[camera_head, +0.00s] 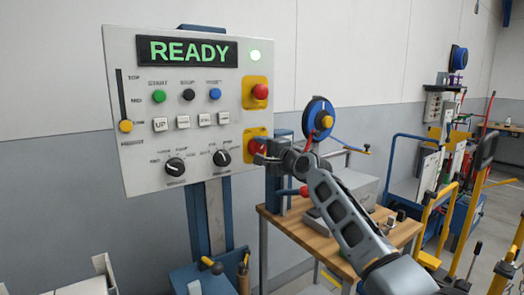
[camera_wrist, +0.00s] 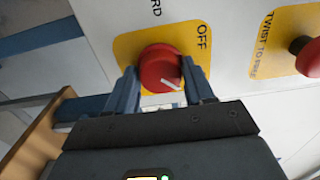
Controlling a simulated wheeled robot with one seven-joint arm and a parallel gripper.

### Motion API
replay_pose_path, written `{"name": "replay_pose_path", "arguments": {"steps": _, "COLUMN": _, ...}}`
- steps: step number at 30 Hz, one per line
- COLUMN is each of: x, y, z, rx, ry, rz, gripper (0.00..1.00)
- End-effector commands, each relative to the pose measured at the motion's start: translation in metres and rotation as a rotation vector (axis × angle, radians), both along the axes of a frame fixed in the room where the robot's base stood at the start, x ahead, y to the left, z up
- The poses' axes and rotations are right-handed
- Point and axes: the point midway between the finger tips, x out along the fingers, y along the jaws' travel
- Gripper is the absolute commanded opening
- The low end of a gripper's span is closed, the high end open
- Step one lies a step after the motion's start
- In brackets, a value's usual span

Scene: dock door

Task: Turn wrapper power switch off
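The wrapper power switch is a round red knob (camera_wrist: 160,68) on a yellow plate (camera_wrist: 127,48) with the word OFF beside it. A white pointer line marks its face and does not point straight at OFF. In the head view the red knob (camera_head: 256,146) is at the panel's lower right, partly hidden by my gripper (camera_head: 261,152). In the wrist view my gripper (camera_wrist: 163,88) has one finger on each side of the knob. The fingers are very close to its sides; I cannot tell whether they press on it.
A red mushroom button (camera_wrist: 308,56) on its own yellow plate sits beside the switch. The control panel (camera_head: 140,80) shows READY (camera_head: 189,51) above several buttons and two black dials. A wooden workbench (camera_head: 300,235) with a blue reel (camera_head: 318,118) stands behind my arm.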

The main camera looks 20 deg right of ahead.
Motion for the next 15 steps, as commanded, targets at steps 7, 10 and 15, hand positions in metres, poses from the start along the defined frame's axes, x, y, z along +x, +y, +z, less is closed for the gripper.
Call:
{"name": "replay_pose_path", "arguments": {"steps": 7, "x": -0.0001, "y": 0.0, "z": -0.0004, "rx": 0.0, "ry": 0.001, "rz": 0.0, "gripper": 0.28}}
{"name": "replay_pose_path", "arguments": {"steps": 10, "x": -0.0001, "y": 0.0, "z": -0.0006, "rx": 0.0, "ry": 0.001, "rz": 0.0, "gripper": 0.2}}
{"name": "replay_pose_path", "arguments": {"steps": 15, "x": -0.0001, "y": 0.0001, "z": -0.0015, "rx": -0.009, "ry": -0.002, "rz": 0.0, "gripper": 0.2}}
